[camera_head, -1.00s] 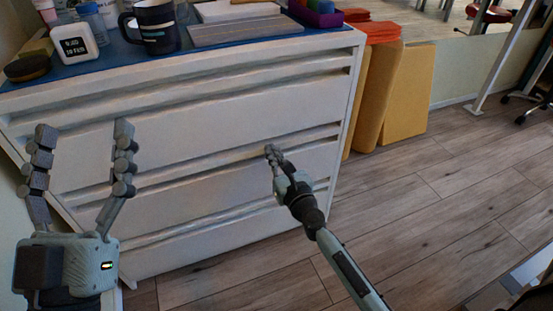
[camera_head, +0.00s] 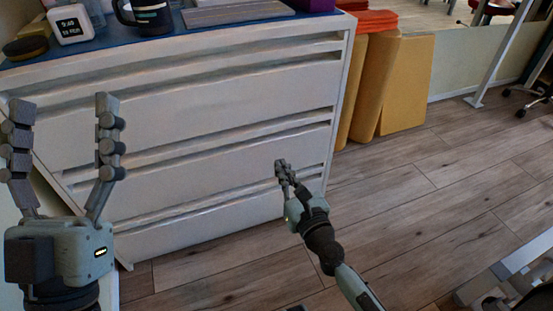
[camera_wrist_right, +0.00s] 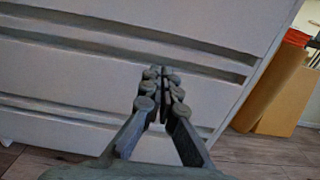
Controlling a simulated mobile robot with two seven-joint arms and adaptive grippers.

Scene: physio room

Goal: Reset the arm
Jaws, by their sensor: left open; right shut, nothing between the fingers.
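My left gripper (camera_head: 62,140) is open and empty, its two fingers standing upright and apart at the left of the head view, in front of the white chest of drawers (camera_head: 200,110). My right gripper (camera_head: 282,165) is shut with nothing in it. It points at the lower right part of the drawer front. In the right wrist view the closed fingertips (camera_wrist_right: 160,74) of my right gripper show in front of the drawers (camera_wrist_right: 200,25); I cannot tell whether they touch the front.
On the blue top stand a white clock (camera_head: 70,24), a dark mug (camera_head: 148,14), a brush (camera_head: 26,48) and a grey board (camera_head: 235,12). Yellow panels (camera_head: 405,85) and a red-orange stack (camera_head: 380,22) are at the right.

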